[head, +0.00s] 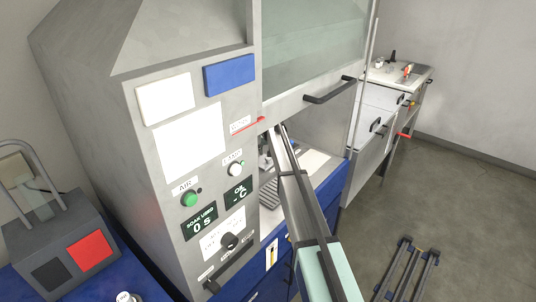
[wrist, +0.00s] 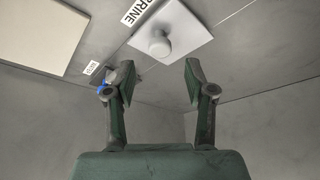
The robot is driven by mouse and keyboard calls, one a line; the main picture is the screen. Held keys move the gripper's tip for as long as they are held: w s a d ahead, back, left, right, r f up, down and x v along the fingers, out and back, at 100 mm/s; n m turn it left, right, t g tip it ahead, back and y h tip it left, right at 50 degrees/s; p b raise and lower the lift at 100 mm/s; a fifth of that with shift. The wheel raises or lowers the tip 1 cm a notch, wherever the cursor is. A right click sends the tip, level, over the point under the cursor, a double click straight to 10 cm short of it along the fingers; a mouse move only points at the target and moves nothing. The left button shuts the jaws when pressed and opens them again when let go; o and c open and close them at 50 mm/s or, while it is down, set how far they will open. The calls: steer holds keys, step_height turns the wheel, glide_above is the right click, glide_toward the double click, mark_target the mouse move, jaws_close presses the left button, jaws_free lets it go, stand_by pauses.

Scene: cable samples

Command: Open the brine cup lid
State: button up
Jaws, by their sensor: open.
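In the wrist view, the brine cup lid (wrist: 185,30) is a pale square plate with a round knob (wrist: 159,44), near the top centre. It lies flat on a grey surface beside a label reading BRINE (wrist: 139,10). My gripper (wrist: 157,78) is open and empty, its two dark green fingers spread wide. The knob appears beyond the fingertips, roughly in line with the gap between them and not between the pads. In the head view, my arm reaches under the raised glass front into the cabinet; the lid is not visible there.
In the wrist view, a larger pale plate (wrist: 40,30) lies at upper left, and a small labelled item with blue on it (wrist: 102,87) shows behind the left finger. In the head view, the cabinet's control panel (head: 205,190) and sash handle (head: 330,92) flank my arm.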

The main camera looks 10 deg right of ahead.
steer(key=shift+p+x, duration=0.55)
steer(key=shift+x, duration=1.9)
jaws_close()
